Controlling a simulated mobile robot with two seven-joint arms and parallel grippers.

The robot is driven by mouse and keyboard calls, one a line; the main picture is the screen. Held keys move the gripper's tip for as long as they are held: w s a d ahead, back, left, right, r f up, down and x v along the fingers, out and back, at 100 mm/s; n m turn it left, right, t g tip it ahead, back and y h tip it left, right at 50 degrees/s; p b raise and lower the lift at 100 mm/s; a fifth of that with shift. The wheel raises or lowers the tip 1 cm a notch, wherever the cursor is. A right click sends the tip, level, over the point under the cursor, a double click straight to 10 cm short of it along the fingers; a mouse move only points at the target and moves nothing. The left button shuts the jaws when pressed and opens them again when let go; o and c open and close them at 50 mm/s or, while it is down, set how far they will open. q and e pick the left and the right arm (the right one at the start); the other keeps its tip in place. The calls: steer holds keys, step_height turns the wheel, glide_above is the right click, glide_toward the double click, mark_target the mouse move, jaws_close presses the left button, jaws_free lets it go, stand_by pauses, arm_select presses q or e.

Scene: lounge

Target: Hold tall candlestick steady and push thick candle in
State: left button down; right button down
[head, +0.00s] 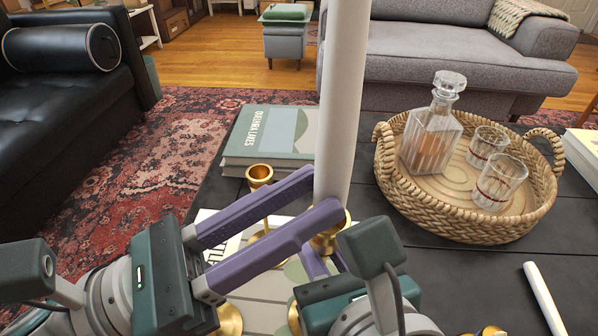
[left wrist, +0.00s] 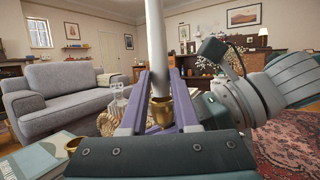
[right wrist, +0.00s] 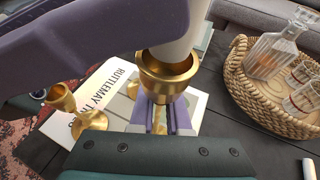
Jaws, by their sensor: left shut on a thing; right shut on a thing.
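The thick white candle (head: 343,95) stands upright, its lower end at the mouth of the tall candlestick's gold cup (head: 324,243). The right wrist view shows the candle's lower end (right wrist: 176,45) inside the rim of the cup (right wrist: 167,75); how deep it sits is hidden. My left gripper (head: 325,203) is shut on the candle just above the cup. My right gripper (right wrist: 160,118) is shut on the tall candlestick below its cup; the stem is mostly hidden between the fingers. In the left wrist view, the candle (left wrist: 156,40) rises between my left fingers above the gold cup (left wrist: 161,110).
A book (head: 265,135) lies behind. A wicker tray (head: 455,225) with a decanter (head: 432,140) and two glasses stands right. A thin white candle (head: 543,298) lies at front right.

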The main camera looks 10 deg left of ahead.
mark_target(321, 120)
arm_select(q)
steer(key=shift+f, duration=1.25)
steer(key=shift+a+f, duration=0.1)
steer(key=shift+f, duration=0.35)
stand_by(1.0)
step_height(321, 120, up, 10)
steer(key=shift+f, duration=3.05)
steer(key=shift+f, duration=1.4)
